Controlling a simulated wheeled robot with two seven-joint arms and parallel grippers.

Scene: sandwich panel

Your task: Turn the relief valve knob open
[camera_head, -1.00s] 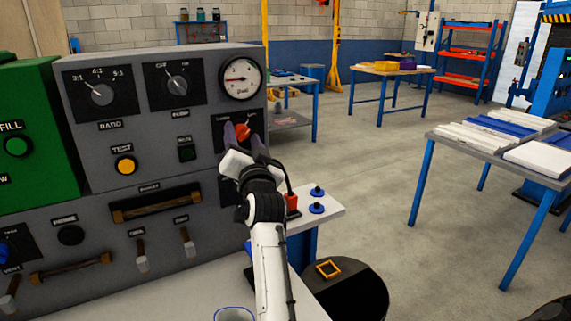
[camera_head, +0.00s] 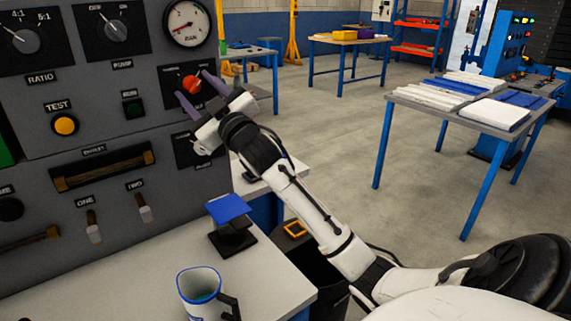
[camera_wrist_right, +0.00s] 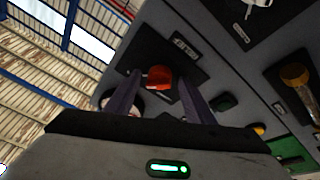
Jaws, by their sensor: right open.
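The relief valve knob is taken to be the red-orange knob (camera_head: 192,84) on a black plate below the gauge; its label is too small to read surely. It also shows in the right wrist view (camera_wrist_right: 159,77). My right gripper (camera_head: 199,98) is open in front of the panel, its two purple-grey fingers apart. In the right wrist view the knob appears between the fingers, with nothing visibly gripped. I cannot tell whether a finger touches it. My left gripper is not in view.
The grey panel (camera_head: 75,85) carries a gauge (camera_head: 187,22), ratio and pump dials, a yellow test button (camera_head: 65,125) and a handle. A mug (camera_head: 199,290) and a blue-topped stand (camera_head: 229,208) are on the bench below.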

